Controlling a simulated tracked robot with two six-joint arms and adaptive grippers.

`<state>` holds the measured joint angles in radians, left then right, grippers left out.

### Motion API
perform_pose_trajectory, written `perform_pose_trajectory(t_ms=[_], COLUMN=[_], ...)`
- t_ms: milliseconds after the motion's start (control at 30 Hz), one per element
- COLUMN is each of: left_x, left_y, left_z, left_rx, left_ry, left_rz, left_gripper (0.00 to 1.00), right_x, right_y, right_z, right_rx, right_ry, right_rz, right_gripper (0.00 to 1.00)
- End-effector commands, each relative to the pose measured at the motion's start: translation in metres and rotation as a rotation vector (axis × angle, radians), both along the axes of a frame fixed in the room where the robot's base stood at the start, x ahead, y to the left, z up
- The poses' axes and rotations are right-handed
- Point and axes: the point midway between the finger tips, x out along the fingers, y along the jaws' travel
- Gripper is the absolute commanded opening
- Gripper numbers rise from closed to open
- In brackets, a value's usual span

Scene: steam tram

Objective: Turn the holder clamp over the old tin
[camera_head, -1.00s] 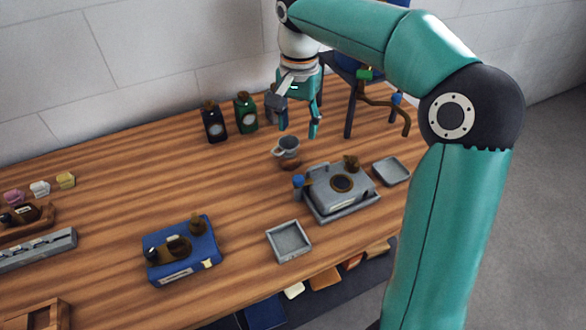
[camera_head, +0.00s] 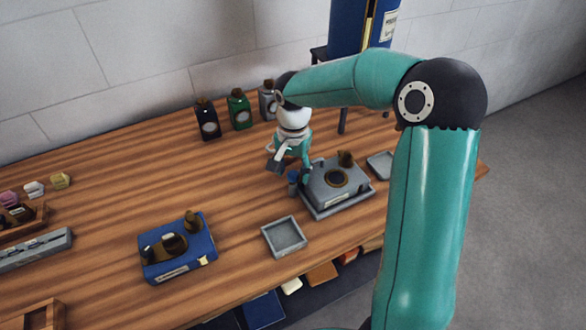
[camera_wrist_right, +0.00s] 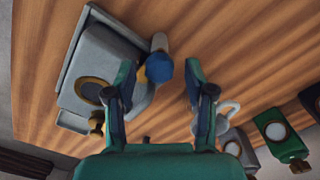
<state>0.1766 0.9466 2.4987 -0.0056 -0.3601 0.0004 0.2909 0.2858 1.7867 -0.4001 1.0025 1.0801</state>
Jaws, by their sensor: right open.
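The grey box (camera_head: 325,190), which may be the old tin, has a dark round opening on top and sits in a grey tray near the table's right end. A blue knob (camera_head: 293,178), which seems to belong to the holder clamp, stands at the box's left side. It also shows in the right wrist view (camera_wrist_right: 159,68), beside the grey box (camera_wrist_right: 108,60). My right gripper (camera_head: 289,163) is open above the knob. In the right wrist view the knob appears between its fingertips (camera_wrist_right: 160,78), with no clear contact. My left gripper is out of view.
A cup (camera_wrist_right: 229,138) is close to the right gripper and mostly hidden in the head view. Several bottles (camera_head: 239,110) stand behind. A small grey tray (camera_head: 284,237) and a blue box (camera_head: 178,262) are in front. The table's middle left is clear.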

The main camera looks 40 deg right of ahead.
Motion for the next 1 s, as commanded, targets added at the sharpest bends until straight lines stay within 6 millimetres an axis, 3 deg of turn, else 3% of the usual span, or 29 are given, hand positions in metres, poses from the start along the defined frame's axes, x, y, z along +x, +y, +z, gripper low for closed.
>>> perform_pose_trajectory(t_ms=[233, 567, 1000], left_x=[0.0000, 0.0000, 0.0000], left_y=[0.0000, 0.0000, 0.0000], left_z=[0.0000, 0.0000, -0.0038], left_rx=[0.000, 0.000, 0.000], left_ry=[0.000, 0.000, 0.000], left_rz=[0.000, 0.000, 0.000], left_gripper=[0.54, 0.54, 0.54], right_x=[-0.0001, 0.0000, 0.0005], right_y=[-0.0001, -0.0001, 0.0004], right_z=[-0.0007, -0.0003, -0.0001], right_rx=[0.000, 0.000, 0.000], right_ry=[0.000, 0.000, 0.000], right_rz=[0.000, 0.000, 0.088], right_gripper=[0.54, 0.01, 0.00])
